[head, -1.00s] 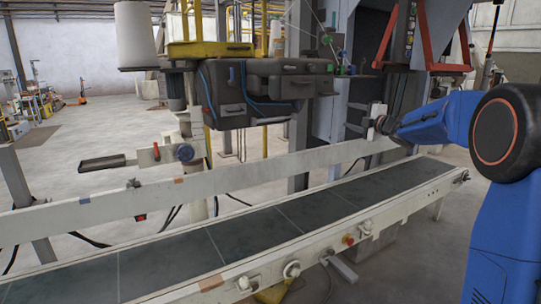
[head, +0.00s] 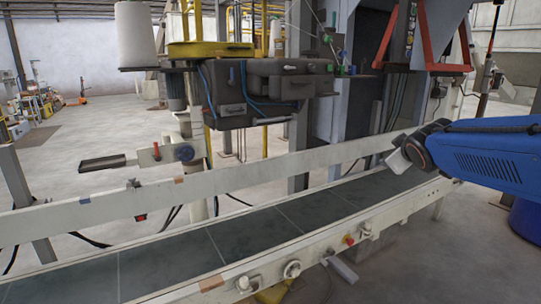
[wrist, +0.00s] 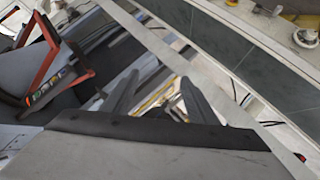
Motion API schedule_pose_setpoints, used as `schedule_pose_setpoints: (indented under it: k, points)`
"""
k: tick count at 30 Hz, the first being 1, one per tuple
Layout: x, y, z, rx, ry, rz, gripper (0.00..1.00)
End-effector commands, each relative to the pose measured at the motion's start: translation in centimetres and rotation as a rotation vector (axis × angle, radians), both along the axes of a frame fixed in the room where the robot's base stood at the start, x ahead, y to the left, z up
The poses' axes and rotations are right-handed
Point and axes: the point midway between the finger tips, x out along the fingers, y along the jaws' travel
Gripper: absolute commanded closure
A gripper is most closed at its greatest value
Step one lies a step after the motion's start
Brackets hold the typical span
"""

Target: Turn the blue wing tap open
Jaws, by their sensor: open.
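A small blue piece (head: 343,57), possibly the blue wing tap, shows among small green knobs on the machine's upper part in the head view. It is too small for me to make out its wings or setting. My gripper (head: 398,160) is low at the right, over the far end of the conveyor, below and to the right of that piece and well apart from it. In the wrist view my gripper (wrist: 160,78) has its two dark fingers spread, with nothing between them. I cannot make out the tap in the wrist view.
The conveyor (head: 245,238) with its pale side rails runs across the front. A dark machine head (head: 265,90) with blue hoses hangs behind it. A red frame (head: 425,67) stands at the upper right and shows in the wrist view (wrist: 48,60).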

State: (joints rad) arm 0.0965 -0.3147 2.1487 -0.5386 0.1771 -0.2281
Motion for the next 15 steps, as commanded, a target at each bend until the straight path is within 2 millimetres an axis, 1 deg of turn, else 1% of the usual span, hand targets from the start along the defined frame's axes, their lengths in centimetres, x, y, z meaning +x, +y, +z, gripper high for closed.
schedule_pose_setpoints:
  k: [1, 5, 6, 8, 9, 11, 12, 14, 15]
  points:
    - [-2.4, 0.2, -1.0, 0.043, 0.03, -0.031, 0.47]
    - [-8.5, 0.8, -4.6, 0.166, 0.131, -0.119, 0.47]
    - [-10.4, 1.0, -5.8, 0.203, 0.164, -0.144, 0.47]
    - [-13.3, 1.5, -7.6, 0.259, 0.214, -0.18, 0.47]
    - [-15.3, 2.0, -8.9, 0.295, 0.249, -0.203, 0.47]
    - [-18.3, 2.6, -10.8, 0.351, 0.302, -0.237, 0.47]
    - [-20.2, 3.1, -12.0, 0.386, 0.337, -0.258, 0.47]
    - [-23.2, 3.9, -13.8, 0.439, 0.392, -0.289, 0.47]
    - [-25.1, 4.5, -15.0, 0.471, 0.429, -0.306, 0.47]
